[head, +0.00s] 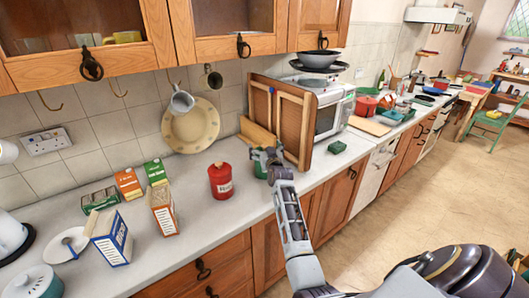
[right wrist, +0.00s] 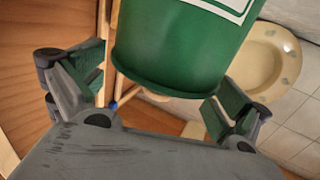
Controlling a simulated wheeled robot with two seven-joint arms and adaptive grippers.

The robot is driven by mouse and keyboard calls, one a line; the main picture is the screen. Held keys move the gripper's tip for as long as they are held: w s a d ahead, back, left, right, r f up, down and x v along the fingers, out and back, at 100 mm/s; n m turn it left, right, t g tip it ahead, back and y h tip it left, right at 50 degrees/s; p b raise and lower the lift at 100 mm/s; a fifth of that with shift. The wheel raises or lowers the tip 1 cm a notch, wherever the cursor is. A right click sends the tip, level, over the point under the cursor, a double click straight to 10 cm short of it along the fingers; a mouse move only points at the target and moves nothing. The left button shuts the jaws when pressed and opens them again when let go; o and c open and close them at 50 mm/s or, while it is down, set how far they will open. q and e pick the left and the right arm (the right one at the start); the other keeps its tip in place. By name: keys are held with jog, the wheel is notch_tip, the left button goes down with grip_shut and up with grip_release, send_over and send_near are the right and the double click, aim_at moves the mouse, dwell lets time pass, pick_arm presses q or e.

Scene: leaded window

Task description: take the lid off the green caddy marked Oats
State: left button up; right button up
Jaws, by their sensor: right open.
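The green caddy (head: 260,172) stands on the counter beside the red caddy, mostly hidden behind my right gripper (head: 266,156) in the head view. In the right wrist view the green caddy (right wrist: 180,45) fills the upper middle, with part of a white label at the top edge; the word on it cannot be read. My right gripper is open, with one finger on each side of the green caddy in that view and gaps between. I cannot make out the lid clearly. My left gripper is not in view.
The red caddy (head: 221,181) stands just left of the green one. A wooden shutter-like board (head: 295,123) stands close behind and right. Several cartons (head: 128,184) are farther left. A small dark green block (head: 337,147) lies right. Counter between is clear.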

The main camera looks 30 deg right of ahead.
aim_at(265, 145)
jog(key=c, duration=0.9)
jog(key=shift+o, duration=0.2)
jog(key=shift+r, duration=0.15)
jog(key=shift+r+b, duration=0.4)
jog(key=shift+r, duration=4.45)
